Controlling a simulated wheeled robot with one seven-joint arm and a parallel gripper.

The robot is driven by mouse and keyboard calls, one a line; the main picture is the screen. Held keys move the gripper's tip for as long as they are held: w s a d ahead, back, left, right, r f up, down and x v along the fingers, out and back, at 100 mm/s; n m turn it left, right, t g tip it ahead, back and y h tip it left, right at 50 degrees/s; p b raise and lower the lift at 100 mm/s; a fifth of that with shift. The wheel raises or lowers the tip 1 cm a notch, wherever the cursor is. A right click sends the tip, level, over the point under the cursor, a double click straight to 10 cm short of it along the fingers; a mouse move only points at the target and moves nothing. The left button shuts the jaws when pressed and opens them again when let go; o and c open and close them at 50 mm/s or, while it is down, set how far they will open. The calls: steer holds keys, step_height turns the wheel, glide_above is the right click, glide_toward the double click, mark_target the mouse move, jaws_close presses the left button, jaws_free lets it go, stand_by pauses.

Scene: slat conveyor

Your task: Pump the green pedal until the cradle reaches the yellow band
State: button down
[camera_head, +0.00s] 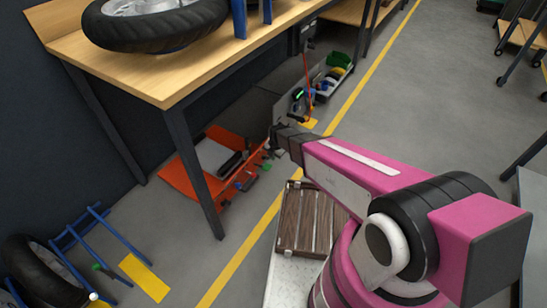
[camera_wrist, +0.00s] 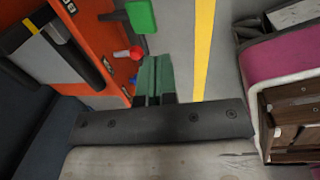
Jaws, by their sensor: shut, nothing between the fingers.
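A green pad (camera_wrist: 141,17), which looks like the pedal, sticks out beside an orange panel at the top of the wrist view. Small green parts (camera_head: 266,166) show at the right end of the orange unit in the head view. My gripper (camera_head: 273,150) is just above and beside that end. In the wrist view its fingers (camera_wrist: 154,72) are together and empty, apart from the green pad. A dark bar (camera_wrist: 60,25) with a yellow mark lies at the upper left there. I cannot tell which part is the cradle.
The orange unit (camera_head: 176,180) lies on the floor beside a workbench leg (camera_head: 193,170). The wooden bench (camera_head: 160,85) overhangs it. A bin of tools (camera_head: 322,83) stands behind my gripper. Yellow floor lines (camera_head: 240,255) run past, with open floor (camera_head: 425,80) to the right.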

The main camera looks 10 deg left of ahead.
step_height(320, 180, up, 4)
steer(key=g+h, duration=0.2)
steer(key=h, duration=0.1)
glide_above(268, 166)
steer(key=w+a, duration=0.1)
steer(key=a, duration=0.3)
steer(key=shift+d+r+h, duration=0.1)
steer(key=shift+r+h, duration=0.05)
steer(key=shift+h, duration=0.15)
steer(key=x, duration=1.4)
steer(key=shift+w, duration=0.3)
steer(key=shift+d, duration=0.1)
